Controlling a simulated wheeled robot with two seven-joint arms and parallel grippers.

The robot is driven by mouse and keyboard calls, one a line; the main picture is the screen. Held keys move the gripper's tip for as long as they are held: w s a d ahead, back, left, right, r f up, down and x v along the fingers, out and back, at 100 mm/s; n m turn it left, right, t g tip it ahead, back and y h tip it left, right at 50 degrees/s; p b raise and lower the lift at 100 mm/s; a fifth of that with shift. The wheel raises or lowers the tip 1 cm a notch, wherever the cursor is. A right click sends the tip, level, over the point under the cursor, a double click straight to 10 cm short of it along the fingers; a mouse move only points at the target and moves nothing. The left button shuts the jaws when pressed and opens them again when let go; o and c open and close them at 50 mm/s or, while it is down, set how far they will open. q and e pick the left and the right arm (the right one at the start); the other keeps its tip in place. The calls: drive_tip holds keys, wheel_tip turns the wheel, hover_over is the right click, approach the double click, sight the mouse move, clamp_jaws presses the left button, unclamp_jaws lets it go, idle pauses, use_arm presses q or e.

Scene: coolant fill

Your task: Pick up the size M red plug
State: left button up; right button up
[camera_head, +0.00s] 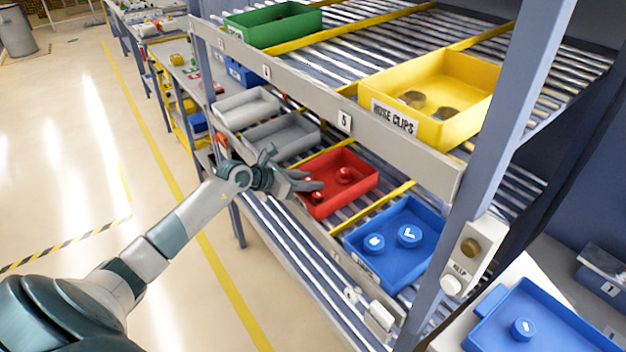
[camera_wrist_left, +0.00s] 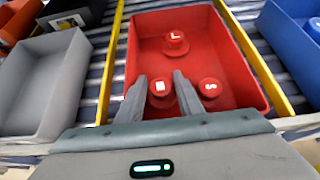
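The red bin (camera_head: 368,187) on the lower shelf holds red plugs; it also fills the middle of the left wrist view (camera_wrist_left: 232,55). There, the plug marked L (camera_wrist_left: 175,42) stands at the back. The plug that looks marked M (camera_wrist_left: 160,87) and the plug marked S (camera_wrist_left: 210,88) stand nearer. My left gripper (camera_head: 314,183) reaches over the bin's left side. In the left wrist view its fingers (camera_wrist_left: 160,82) are open, one on each side of the M plug. I cannot tell whether they touch it. My right gripper is not in view.
Grey bins (camera_head: 282,135) stand left of the red bin, and a blue bin (camera_head: 400,275) with blue plugs stands right. Yellow dividers (camera_head: 372,208) separate lanes. The upper shelf carries a yellow hose clips bin (camera_head: 450,85). A blue tray (camera_head: 560,335) lies at lower right.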

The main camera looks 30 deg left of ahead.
use_arm(q)
drive_tip(key=shift+w+f, duration=0.1)
drive_tip(key=shift+d, duration=0.1)
drive_tip(key=shift+s+r, duration=0.2)
drive_tip(key=c, duration=0.8)
drive_tip(key=shift+o, duration=0.2)
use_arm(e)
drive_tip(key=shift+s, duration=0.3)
